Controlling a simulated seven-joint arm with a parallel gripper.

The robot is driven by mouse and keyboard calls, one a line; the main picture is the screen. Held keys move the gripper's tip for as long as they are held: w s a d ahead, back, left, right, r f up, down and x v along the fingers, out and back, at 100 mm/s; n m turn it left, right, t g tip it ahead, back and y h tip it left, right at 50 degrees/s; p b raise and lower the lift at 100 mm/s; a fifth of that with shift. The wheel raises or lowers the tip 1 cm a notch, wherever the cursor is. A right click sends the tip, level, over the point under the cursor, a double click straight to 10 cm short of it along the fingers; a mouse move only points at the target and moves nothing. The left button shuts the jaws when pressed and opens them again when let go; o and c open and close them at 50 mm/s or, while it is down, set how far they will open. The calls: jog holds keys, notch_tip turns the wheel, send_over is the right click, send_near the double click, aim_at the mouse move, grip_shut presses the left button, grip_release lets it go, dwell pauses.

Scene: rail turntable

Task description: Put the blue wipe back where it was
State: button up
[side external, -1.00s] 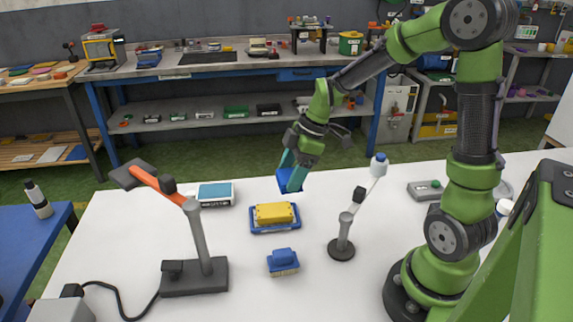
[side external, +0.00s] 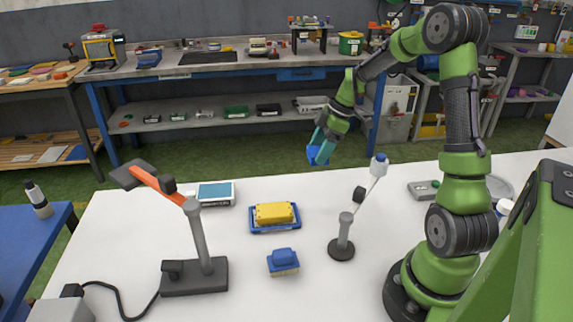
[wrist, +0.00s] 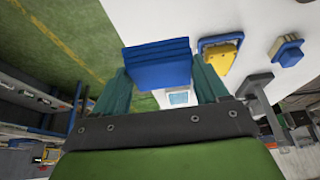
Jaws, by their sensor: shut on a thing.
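The blue wipe (wrist: 157,64) is a folded blue block held between the two teal fingers of my gripper (wrist: 160,82) in the wrist view. In the side view my gripper (side external: 322,148) is shut on the blue wipe (side external: 317,156), raised in the air near the back edge of the white table (side external: 130,235). A yellow sponge (side external: 274,213) lies on a blue tray (side external: 262,229) at the table's middle, below and to the left of my gripper. Both also show at the upper right of the wrist view.
A blue-handled brush (side external: 283,261) lies in front of the tray. A grey stand with a white arm (side external: 342,240) is right of it. A lamp with an orange arm (side external: 200,245) stands left. A flat teal-topped box (side external: 215,193) lies behind it. A grey box (side external: 425,190) lies right.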

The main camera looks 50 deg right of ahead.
notch_tip(320, 180, down, 10)
jog(key=shift+a+r, duration=0.15)
jog(key=shift+r, duration=0.1)
dwell(0.3)
jog(key=shift+f, duration=0.15)
jog(key=o, duration=1)
